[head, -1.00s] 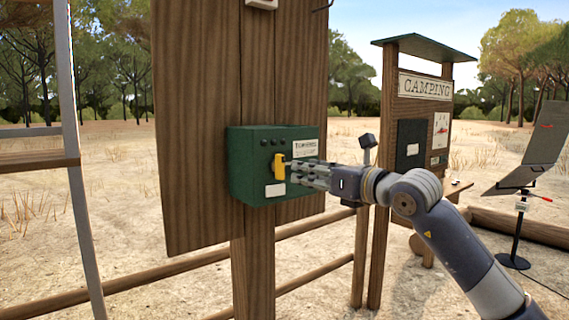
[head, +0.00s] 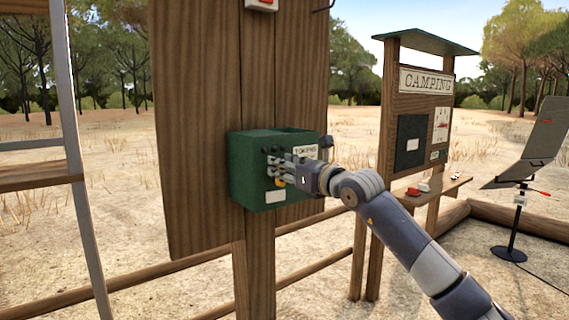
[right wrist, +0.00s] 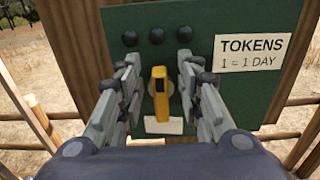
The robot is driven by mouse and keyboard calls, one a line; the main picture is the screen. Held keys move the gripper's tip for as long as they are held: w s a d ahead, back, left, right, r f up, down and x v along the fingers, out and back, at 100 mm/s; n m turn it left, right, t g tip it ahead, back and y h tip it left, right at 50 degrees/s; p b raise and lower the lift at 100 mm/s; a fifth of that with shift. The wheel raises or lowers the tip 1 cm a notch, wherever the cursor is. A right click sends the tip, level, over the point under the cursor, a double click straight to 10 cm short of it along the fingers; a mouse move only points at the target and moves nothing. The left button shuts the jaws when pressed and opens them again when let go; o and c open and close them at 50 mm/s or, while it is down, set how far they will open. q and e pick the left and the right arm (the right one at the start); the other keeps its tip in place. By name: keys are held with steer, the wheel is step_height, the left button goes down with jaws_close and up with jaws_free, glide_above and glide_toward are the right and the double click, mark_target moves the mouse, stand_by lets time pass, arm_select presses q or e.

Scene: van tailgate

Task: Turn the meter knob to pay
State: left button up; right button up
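The meter is a green box (head: 243,170) fixed to the wooden board. Its yellow knob (head: 281,184) is mostly hidden behind my right gripper (head: 276,168) in the head view. In the right wrist view the knob (right wrist: 160,92) stands about upright on the green face, above a blank white label (right wrist: 163,126). My right gripper (right wrist: 158,68) is open there, with one finger on each side of the knob and a visible gap on both sides. My left gripper is not in view.
A "TOKENS 1 = 1 DAY" sign (right wrist: 251,51) and several dark round buttons (right wrist: 156,36) are on the meter face. A red and white switch (head: 262,4) is higher on the board (head: 200,90). A camping notice board (head: 410,110) with a shelf (head: 447,187) stands to the right.

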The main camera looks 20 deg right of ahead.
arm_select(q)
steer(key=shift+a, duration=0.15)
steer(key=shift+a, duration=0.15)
arm_select(e)
jaws_close()
arm_select(q)
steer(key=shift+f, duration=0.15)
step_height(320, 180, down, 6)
steer(key=b, duration=0.6)
arm_select(e)
steer(key=shift+w+d+f+m, duration=0.15)
steer(key=shift+d+f+m, duration=0.25)
steer(key=shift+m, duration=2.65)
steer(key=shift+w+d+f+m, duration=0.1)
steer(key=shift+d+f+m, duration=0.3)
steer(key=shift+m, duration=2.7)
steer(key=shift+w+d+f+m, duration=0.15)
steer(key=shift+d+f+m, duration=0.25)
steer(key=shift+m, duration=2.65)
steer(key=shift+f+m, duration=0.1)
steer(key=shift+m, duration=0.2)
